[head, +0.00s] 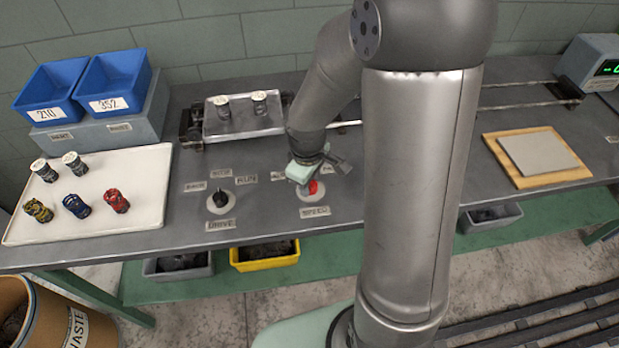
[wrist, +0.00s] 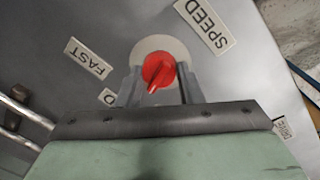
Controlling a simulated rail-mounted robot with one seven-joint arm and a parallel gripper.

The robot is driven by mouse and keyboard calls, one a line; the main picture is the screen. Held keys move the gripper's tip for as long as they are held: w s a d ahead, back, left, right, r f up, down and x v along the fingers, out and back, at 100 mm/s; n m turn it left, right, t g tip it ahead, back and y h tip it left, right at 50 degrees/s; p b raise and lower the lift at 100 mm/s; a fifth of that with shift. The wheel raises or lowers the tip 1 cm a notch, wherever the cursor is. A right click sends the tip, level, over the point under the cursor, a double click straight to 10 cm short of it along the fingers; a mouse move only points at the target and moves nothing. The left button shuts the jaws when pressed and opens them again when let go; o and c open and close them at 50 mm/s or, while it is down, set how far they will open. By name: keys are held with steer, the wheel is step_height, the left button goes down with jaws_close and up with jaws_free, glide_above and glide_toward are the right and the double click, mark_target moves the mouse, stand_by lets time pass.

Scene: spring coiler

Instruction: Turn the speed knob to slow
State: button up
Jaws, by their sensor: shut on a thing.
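The red speed knob (head: 313,187) sits on a pale round plate on the bench, behind the SPEED label (head: 315,211). In the wrist view the knob (wrist: 157,69) lies between the two fingers of my gripper (wrist: 158,82), which is shut on it. Its ridge points down and slightly left there. The FAST label (wrist: 88,59) is left of the knob in that view. A second label (wrist: 107,97) is mostly hidden by a finger and cannot be read. In the head view my gripper (head: 314,179) is over the knob and hides part of it.
A black drive knob (head: 218,198) stands to the left with labels around it. A metal tray (head: 240,127) with two white-capped items is behind. A white tray (head: 100,220) with several coils is far left, and a wooden board (head: 530,178) lies right.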

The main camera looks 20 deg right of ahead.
steer(key=n+p, duration=0.2)
steer(key=n, duration=0.3)
steer(key=shift+r+n+p, duration=0.1)
steer(key=shift+n+p, duration=0.3)
stand_by(0.4)
steer(key=o, duration=1)
steer(key=shift+c, duration=0.2)
step_height(320, 180, up, 17)
steer(key=s+p, duration=0.1)
steer(key=shift+a+p, duration=0.15)
steer(key=shift+p, duration=0.2)
steer(key=shift+s+r, duration=0.1)
